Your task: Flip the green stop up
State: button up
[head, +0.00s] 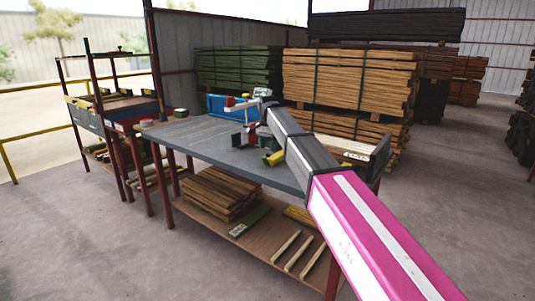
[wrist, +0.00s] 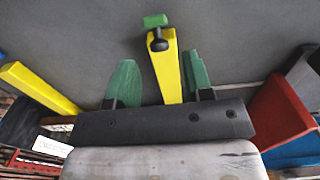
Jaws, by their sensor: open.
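In the wrist view a small green stop (wrist: 155,21) sits at the far end of a yellow bar (wrist: 166,72), with a dark round knob (wrist: 158,43) beside it. My gripper (wrist: 160,80) is open, its two green fingers on either side of the yellow bar. The stop lies beyond the fingertips, and nothing is held. In the head view a yellow piece with a green end (head: 273,158) is at the workbench's front edge, close to my arm's end. My arm hides part of this area, and the stop's tilt is hard to tell.
The grey workbench (head: 205,150) has wood (head: 220,192) on its lower shelf. A blue panel (head: 222,107) stands at the bench's back. In the wrist view another yellow bar (wrist: 40,88) is at left and a red part (wrist: 280,112) at right. The bench's left side is mostly clear.

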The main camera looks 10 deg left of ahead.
aim_at(270, 159)
jog(key=shift+f, duration=1.85)
grip_shut()
jog(key=shift+w+d+g+y, duration=0.15)
jog(key=shift+w+g+y, duration=0.15)
jog(key=shift+w+g, duration=0.4)
jog(key=shift+w+d+f+g+y, duration=0.15)
jog(key=shift+g+y, duration=0.15)
jog(key=shift+g, duration=0.5)
grip_release()
